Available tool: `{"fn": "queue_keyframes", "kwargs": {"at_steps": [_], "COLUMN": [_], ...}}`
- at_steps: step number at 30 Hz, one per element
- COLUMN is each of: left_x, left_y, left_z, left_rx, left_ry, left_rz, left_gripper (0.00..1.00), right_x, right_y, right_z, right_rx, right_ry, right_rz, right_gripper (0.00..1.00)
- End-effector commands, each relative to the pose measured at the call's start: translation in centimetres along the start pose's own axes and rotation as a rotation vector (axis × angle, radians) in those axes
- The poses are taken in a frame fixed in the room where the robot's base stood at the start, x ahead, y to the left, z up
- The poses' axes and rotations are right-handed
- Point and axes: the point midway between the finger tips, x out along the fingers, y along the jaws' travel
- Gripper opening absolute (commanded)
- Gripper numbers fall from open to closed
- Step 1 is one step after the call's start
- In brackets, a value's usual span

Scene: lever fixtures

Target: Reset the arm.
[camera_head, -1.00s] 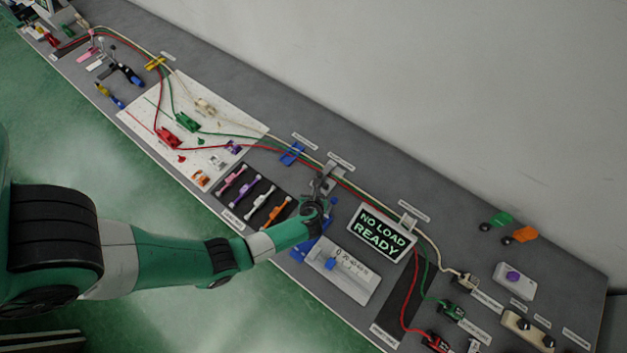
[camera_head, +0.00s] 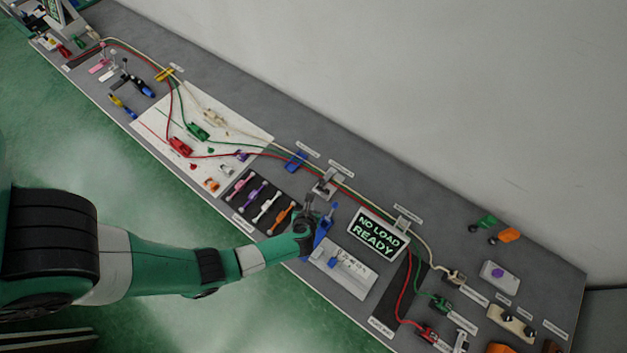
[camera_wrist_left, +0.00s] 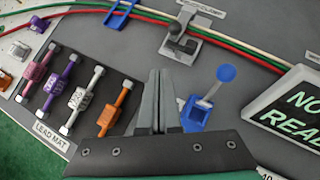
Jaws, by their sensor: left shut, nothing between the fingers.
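A blue lever fixture (camera_head: 325,224) stands near the front edge of the grey bench, between the lead mat and the grey panel with a scale. In the left wrist view its lever (camera_wrist_left: 213,90) slants up to a round blue knob (camera_wrist_left: 226,73), above a blue bracket base (camera_wrist_left: 195,115). My left gripper (camera_head: 309,208) is just left of this fixture. In the left wrist view the gripper's fingers (camera_wrist_left: 160,85) are together and empty, beside the blue base with the lever to their right. Part of the base is hidden behind the gripper. My right gripper is not in view.
A lead mat (camera_head: 239,185) with several coloured leads lies left of the gripper. A grey clamp (camera_wrist_left: 184,38) holds red, green and white cables behind it. A screen (camera_head: 378,233) reading "NO LOAD READY" stands to the right. The scale panel (camera_head: 352,281) lies in front of it.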

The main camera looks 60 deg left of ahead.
Motion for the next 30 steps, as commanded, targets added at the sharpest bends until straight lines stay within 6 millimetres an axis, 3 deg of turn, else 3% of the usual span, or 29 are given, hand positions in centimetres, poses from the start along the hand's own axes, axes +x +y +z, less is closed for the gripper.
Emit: {"fn": "queue_keyframes", "kwargs": {"at_steps": [3, 23, 26, 29, 30], "left_x": [-1.1, -1.2, -2.1, -3.6, -4.5], "left_y": [0.3, 0.3, -0.7, -4.0, -5.7], "left_z": [0.4, 0.3, 2.0, 6.1, 8.4], "left_rx": [0.0, 0.0, -0.013, -0.058, -0.085], "left_ry": [0.001, 0.0, -0.011, -0.047, -0.073], "left_rz": [0.0, 0.0, -0.014, -0.06, -0.089], "left_gripper": [0.0, 0.0, 0.0, 0.0, 0.0], "right_x": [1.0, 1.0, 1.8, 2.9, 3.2], "right_y": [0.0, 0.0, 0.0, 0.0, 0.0], "right_z": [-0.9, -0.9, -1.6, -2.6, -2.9], "right_rx": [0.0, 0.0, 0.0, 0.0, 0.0], "right_ry": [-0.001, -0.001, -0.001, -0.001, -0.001], "right_rz": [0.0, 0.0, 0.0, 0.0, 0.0], "right_gripper": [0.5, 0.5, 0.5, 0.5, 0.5]}}
